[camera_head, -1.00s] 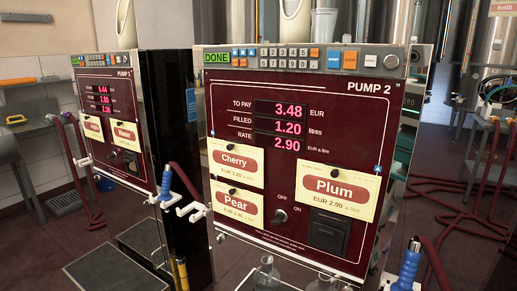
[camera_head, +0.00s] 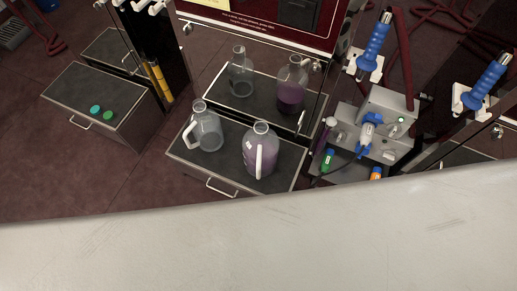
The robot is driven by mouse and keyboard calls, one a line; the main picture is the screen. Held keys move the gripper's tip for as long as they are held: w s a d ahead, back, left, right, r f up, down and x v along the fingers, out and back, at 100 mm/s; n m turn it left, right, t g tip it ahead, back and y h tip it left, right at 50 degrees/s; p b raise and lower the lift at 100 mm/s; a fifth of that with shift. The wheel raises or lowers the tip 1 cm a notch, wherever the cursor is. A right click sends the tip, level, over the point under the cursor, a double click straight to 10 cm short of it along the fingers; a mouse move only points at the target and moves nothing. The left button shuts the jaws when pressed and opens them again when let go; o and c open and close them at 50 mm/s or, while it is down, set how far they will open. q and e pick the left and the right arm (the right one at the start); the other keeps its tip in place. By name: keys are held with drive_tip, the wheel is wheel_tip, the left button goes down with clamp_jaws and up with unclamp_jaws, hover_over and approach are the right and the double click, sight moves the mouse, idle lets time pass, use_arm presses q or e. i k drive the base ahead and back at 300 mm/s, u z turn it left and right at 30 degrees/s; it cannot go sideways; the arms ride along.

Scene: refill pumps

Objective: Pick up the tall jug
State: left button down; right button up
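Two jugs with handles stand on the dark tray (camera_head: 187,156) below pump 2. The left jug (camera_head: 207,132) is clear and looks empty. The right jug (camera_head: 266,148) is slightly larger in the picture, holds purple liquid and has a pale handle facing me. I cannot tell for sure which is the tall one. Behind them show a similar clear vessel (camera_head: 240,75) and one with purple liquid (camera_head: 291,91); these may be reflections. Neither of my grippers is in view.
To the right stand a grey unit (camera_head: 385,103) with coloured bottles and two blue nozzles (camera_head: 373,42) (camera_head: 487,80). At left is a tray (camera_head: 75,93) with two green discs. A pale surface blocks the bottom of the view.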

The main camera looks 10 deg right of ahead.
sight(261, 144)
drive_tip(key=u, duration=0.35)
drive_tip(key=k, duration=0.95)
drive_tip(key=z, duration=0.35)
